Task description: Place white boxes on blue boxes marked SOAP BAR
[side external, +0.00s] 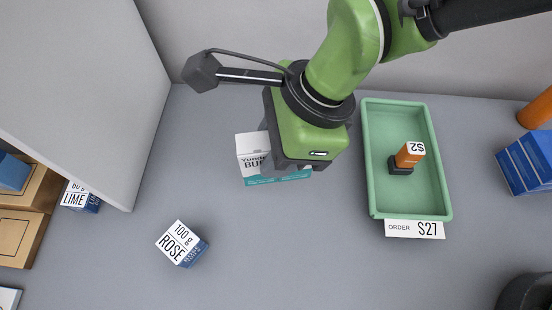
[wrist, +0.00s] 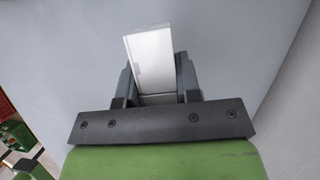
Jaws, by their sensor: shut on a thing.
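A white box (side external: 252,149) with dark print and a teal lower side is partly hidden under my gripper (side external: 305,150) in the side view. In the wrist view, my gripper (wrist: 156,78) is shut on this white box (wrist: 151,50), with one finger on each side. Whether it touches the counter is unclear. A box (side external: 182,243) marked "100 g ROSE", with a white top and blue side, stands apart at lower left. A similar box (side external: 80,198) marked "LIME" stands at far left by the grey panel. The small print on their blue sides is unreadable; I cannot confirm SOAP BAR.
A green tray (side external: 374,190) stands right of my gripper, holding an orange and black item (side external: 409,155). Its order card (side external: 414,229) reads S27. Blue boxes (side external: 526,163) stand at far right. A grey panel (side external: 95,90) rises at left. The front middle counter is clear.

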